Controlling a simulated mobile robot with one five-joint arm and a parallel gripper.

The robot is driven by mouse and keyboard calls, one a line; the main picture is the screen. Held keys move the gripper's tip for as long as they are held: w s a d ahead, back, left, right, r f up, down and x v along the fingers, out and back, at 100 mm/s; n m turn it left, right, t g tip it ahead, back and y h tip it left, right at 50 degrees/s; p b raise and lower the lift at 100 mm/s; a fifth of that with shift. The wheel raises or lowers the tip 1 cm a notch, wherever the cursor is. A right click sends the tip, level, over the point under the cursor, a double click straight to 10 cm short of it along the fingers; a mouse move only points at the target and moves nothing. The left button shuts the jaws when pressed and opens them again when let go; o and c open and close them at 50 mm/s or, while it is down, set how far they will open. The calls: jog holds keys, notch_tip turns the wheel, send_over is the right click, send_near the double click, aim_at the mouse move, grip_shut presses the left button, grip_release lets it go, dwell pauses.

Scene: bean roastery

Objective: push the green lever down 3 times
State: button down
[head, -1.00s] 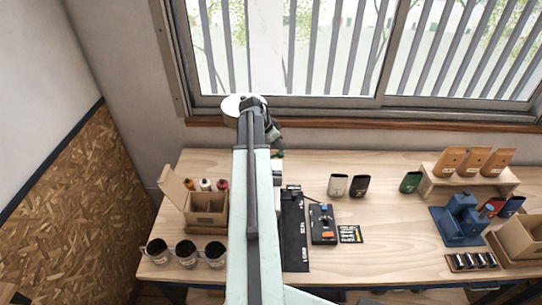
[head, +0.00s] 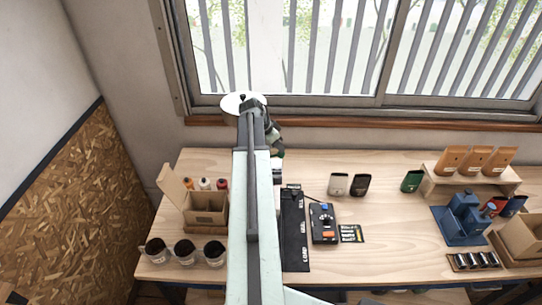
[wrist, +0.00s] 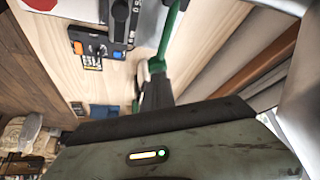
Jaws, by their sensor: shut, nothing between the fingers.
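The green lever (wrist: 172,22) shows in the wrist view as a slanted green bar with a wider green end (wrist: 156,66) at its lower end. My gripper (wrist: 155,80) is shut and empty, and its dark fingertips are right at that green end. I cannot tell whether they touch. In the head view my gripper (head: 276,150) is beyond the end of my pale arm, over the back of the table. The lever is hidden there behind my gripper and arm.
A black control box (head: 323,223) and a long black mat (head: 295,232) lie right of my arm. Mugs (head: 185,252) and an open box (head: 206,210) stand left. Pouches (head: 338,184) and a blue device (head: 461,219) stand right. The window (head: 285,50) is behind.

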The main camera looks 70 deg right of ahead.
jog(key=shift+f+b, duration=1.1)
jog(key=shift+f, duration=0.15)
jog(key=shift+r, duration=0.1)
notch_tip(320, 180, up, 6)
jog(key=p, duration=0.6)
dwell(1.4)
